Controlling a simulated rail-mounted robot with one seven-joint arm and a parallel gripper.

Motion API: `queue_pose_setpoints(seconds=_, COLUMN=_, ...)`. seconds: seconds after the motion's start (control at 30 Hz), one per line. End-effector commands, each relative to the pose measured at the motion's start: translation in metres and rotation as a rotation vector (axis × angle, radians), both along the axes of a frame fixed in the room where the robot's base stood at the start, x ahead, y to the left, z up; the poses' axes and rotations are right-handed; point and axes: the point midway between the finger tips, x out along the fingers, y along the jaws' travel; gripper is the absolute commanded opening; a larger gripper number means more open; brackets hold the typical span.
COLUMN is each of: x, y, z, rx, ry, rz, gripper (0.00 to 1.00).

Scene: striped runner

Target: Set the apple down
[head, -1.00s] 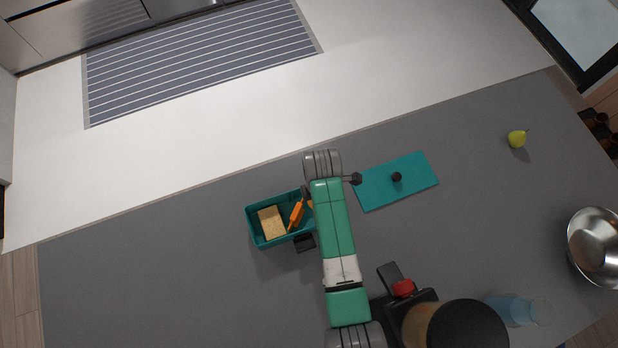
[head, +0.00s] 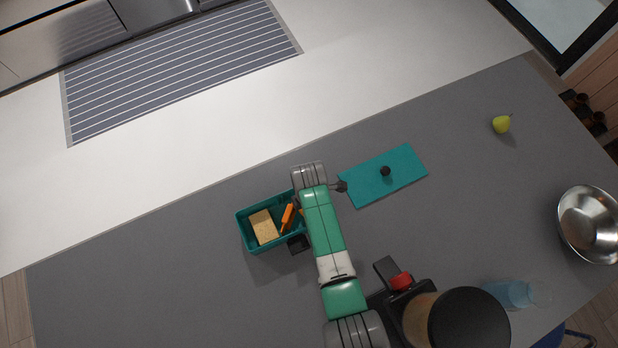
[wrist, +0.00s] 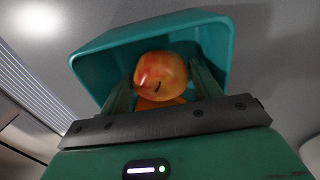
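The red-orange apple (wrist: 160,76) is between the two fingers of my gripper (wrist: 162,70) in the wrist view, with a finger against each side. Behind it in that view is the open teal box (wrist: 92,68), with something orange below the apple. In the head view the teal box (head: 246,236) stands on the grey counter, just left of my arm. My arm hides the box's right end and most of my gripper there. I cannot tell how high the apple is above the box floor.
The box holds a tan block (head: 263,227) and an orange item (head: 288,217). A teal lid with a black knob (head: 405,175) lies right of my arm. A yellow-green fruit (head: 501,125), a steel bowl (head: 587,225) and a blue glass (head: 509,294) stand farther right.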

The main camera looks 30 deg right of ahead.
Motion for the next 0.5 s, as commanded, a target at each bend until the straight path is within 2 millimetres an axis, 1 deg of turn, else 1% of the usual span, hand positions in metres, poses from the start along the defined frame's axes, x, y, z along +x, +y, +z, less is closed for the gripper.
queue_pose_setpoints(seconds=0.2, x=0.0, y=0.0, z=0.001, rx=0.0, ry=0.0, rz=0.0, gripper=0.63)
queue_pose_setpoints(seconds=0.3, x=0.0, y=0.0, z=0.009, rx=0.0, ry=-0.001, rz=0.0, gripper=0.63)
queue_pose_setpoints(seconds=0.37, x=0.001, y=0.0, z=0.02, rx=0.0, ry=-0.003, rz=0.0, gripper=0.63)
queue_pose_setpoints(seconds=0.5, x=0.001, y=0.0, z=0.056, rx=0.0, ry=-0.004, rz=0.0, gripper=0.63)
